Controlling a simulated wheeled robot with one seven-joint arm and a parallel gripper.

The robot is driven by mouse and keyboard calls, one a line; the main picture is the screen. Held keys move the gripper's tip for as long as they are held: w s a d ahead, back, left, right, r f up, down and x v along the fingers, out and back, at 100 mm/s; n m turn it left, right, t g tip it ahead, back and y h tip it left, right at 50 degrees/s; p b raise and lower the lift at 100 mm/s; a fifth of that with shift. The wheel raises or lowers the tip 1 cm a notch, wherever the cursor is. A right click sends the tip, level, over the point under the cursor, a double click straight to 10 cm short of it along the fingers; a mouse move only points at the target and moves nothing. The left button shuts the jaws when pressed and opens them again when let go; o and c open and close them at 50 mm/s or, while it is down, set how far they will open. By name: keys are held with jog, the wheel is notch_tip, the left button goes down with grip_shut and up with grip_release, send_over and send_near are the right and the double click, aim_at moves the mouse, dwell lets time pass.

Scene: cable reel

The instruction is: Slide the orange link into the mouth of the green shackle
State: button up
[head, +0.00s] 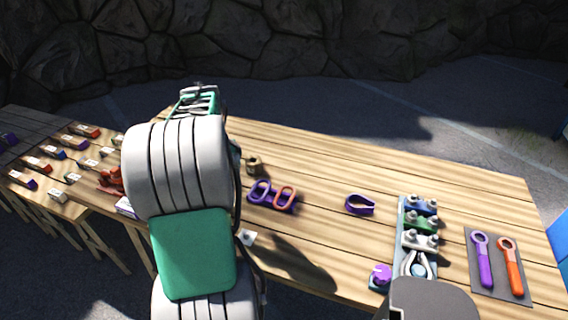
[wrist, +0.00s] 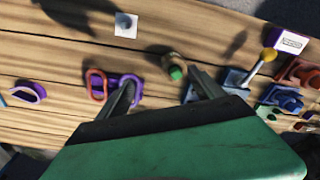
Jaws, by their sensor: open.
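The orange link (head: 285,196) is an oval ring standing beside a purple ring (head: 259,191) on a purple holder on the table. In the wrist view the orange link (wrist: 97,85) is left of my gripper (wrist: 165,88). My gripper is open and empty, and its left finger overlaps the purple holder in the picture. A green piece (head: 420,223), possibly the green shackle, sits on the grey rack at the right; its mouth is too small to make out. My arm hides part of the table in the head view.
A purple loop (head: 359,204) lies between the holder and the rack (head: 401,220). Purple and orange wrenches (head: 510,267) lie on a dark mat at the far right. A brass cylinder (head: 254,164) stands behind the holder. Several coloured blocks stand at the left.

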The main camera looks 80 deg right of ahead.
jog(key=s+d+f+m+p, duration=0.1)
jog(key=s+d+f+m, duration=0.1)
jog(key=s+d, duration=0.45)
jog(key=s+d+f+m, duration=0.1)
jog(key=s+d+m, duration=0.25)
jog(key=s, duration=0.65)
jog(key=shift+n+y, duration=0.4)
jog(key=shift+n, duration=0.05)
jog(key=f+b, duration=0.2)
jog(key=f, duration=0.2)
jog(key=f+b, duration=0.3)
jog(key=f, duration=0.2)
jog(key=shift+w+d+f, duration=0.1)
jog(key=shift+d+f, duration=0.05)
jog(key=shift+d, duration=0.05)
jog(key=shift+c, duration=0.4)
grip_shut()
notch_tip(320, 180, up, 7)
jog(key=p, duration=0.4)
jog(key=shift+w, duration=0.1)
